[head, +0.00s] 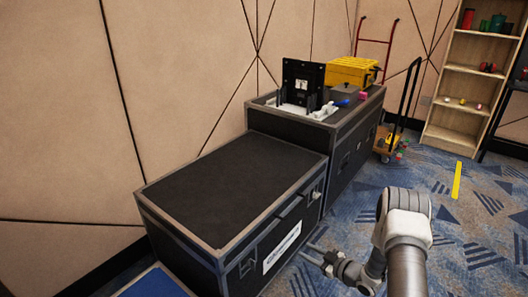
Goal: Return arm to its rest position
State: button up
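My arm reaches in from the bottom right in the head view, bent at a white and dark grey joint. My gripper (312,253) hangs low over the carpet, beside the front right side of the near black case (235,185). Its two thin fingers point left with a gap between them, and nothing shows between them. It looks close to the case, but I cannot tell whether it touches.
A farther black case (350,130) carries a black panel device (302,82), a yellow toolbox (352,71) and small items. A hand cart (408,100) and wooden shelf (466,85) stand behind.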

jog(key=w+d+r+m+h, duration=0.1)
jog(key=w+d+r+h, duration=0.15)
jog(key=r, duration=0.55)
jog(key=w+d+r+m+h, duration=0.1)
jog(key=d+r+h, duration=0.15)
jog(key=r, duration=0.55)
jog(key=w+d+r+m+h, duration=0.1)
jog(key=w+r+h, duration=0.15)
jog(key=r, duration=0.55)
jog(key=s+r+m+g+h, duration=0.2)
jog(key=s+r+m+h, duration=0.25)
jog(key=s+r, duration=1.2)
jog(key=s+a+m+g+y, duration=0.15)
jog(key=s+a, duration=0.25)
jog(key=s, duration=0.8)
jog(key=s+a+m+g+y, duration=0.15)
jog(key=s+a, duration=0.25)
jog(key=s, duration=0.7)
notch_tip(320, 180, up, 25)
jog(key=p, duration=2.4)
jog(key=shift+s+d+h, duration=0.2)
jog(key=shift+h, duration=0.1)
